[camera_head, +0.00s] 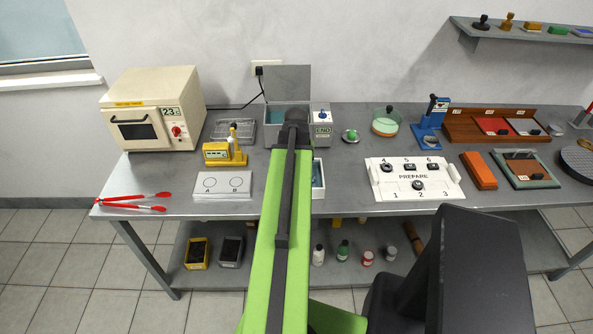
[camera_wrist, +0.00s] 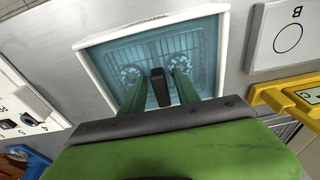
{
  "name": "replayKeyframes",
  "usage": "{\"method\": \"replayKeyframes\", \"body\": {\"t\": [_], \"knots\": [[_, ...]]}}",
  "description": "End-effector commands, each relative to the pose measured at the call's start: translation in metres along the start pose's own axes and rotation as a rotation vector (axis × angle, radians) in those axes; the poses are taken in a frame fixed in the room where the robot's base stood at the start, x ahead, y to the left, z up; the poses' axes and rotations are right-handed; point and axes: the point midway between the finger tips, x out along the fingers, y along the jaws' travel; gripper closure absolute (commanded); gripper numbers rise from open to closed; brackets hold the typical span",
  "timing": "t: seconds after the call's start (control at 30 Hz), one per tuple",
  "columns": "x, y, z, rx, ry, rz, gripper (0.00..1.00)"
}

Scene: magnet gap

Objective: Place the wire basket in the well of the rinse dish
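The rinse dish (camera_wrist: 97,70) is a white rectangular tray with blue liquid, in the wrist view. The wire basket (camera_wrist: 200,50) lies within its rim, seen through the blue, with round wheel-like parts in it. I cannot tell if it rests fully on the floor of the well. A black upright handle (camera_wrist: 160,90) stands over the basket. My gripper (camera_wrist: 161,77) is over the dish, its two green fingers on either side of the handle with visible gaps. In the head view my arm hides the basket and most of the dish (camera_head: 318,191).
Left of my arm are a card marked A and B (camera_head: 222,184), a yellow device (camera_head: 222,152) and a wire rack (camera_head: 228,129). Behind stands a grey box with a raised lid (camera_head: 287,82). A numbered white panel (camera_head: 412,180) lies to the right. Red tongs (camera_head: 135,202) lie far left.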

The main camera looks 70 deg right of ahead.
Motion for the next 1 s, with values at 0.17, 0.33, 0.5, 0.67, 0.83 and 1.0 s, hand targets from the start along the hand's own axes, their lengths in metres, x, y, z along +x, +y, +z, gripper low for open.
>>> {"method": "replayKeyframes", "body": {"t": [0.17,0.33,0.5,0.67,0.83,1.0], "knots": [[-0.031,0.000,-0.001,0.000,0.000,0.000,0.62],[-0.071,0.001,-0.001,0.001,0.000,0.000,0.62],[-0.108,0.001,-0.001,0.001,0.000,0.000,0.62],[-0.121,0.001,0.000,0.001,0.000,0.000,0.62],[-0.119,0.001,0.000,0.002,0.000,0.000,0.62],[-0.119,-0.001,0.000,-0.002,0.000,0.000,0.62]]}}
